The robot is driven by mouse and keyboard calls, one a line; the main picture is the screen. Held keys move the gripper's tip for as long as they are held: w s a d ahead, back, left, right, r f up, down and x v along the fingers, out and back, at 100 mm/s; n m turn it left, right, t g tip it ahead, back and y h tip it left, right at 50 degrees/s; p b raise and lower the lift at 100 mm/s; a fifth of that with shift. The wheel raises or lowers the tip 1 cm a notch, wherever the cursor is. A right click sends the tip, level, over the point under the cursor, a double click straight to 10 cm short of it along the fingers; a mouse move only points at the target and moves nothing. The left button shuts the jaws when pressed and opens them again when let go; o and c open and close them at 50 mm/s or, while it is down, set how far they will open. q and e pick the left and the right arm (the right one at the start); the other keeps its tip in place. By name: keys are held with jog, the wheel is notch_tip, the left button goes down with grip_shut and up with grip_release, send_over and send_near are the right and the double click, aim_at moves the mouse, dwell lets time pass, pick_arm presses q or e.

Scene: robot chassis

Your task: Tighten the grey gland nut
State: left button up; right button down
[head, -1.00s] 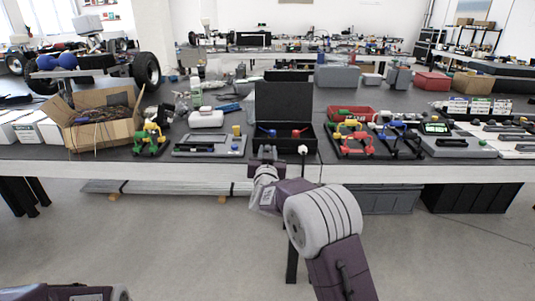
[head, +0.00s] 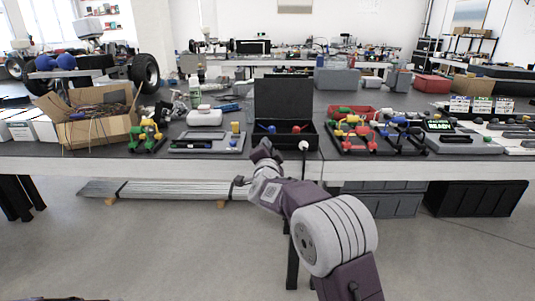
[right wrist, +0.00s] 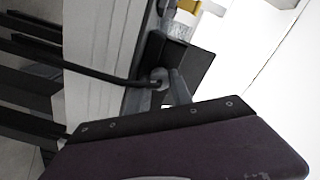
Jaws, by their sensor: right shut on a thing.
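The grey gland nut (right wrist: 158,78) shows in the right wrist view as a small round end at the front of a black box, with a black cable running into it. My right gripper (right wrist: 176,88) is shut on it, its finger seen edge-on beside the nut. In the head view, my right gripper (head: 262,150) reaches the front left of the open black box (head: 285,105) and mostly hides the nut. A white nut (head: 304,146) with a hanging black cable is on the box front, right of the gripper. My left gripper is out of view.
A black rack of coloured clamps (head: 370,140) and a device with a lit green display (head: 437,141) stand to the right. The bench's white front edge (head: 120,167) runs below.

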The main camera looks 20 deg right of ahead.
jog(key=shift+m+b, duration=1.2)
jog(key=shift+m, duration=0.9)
jog(key=c, duration=1.1)
grip_release()
jog(key=shift+c, duration=0.2)
jog(key=shift+f, duration=0.1)
jog(key=shift+s+f, duration=0.1)
jog(key=shift+f, duration=0.1)
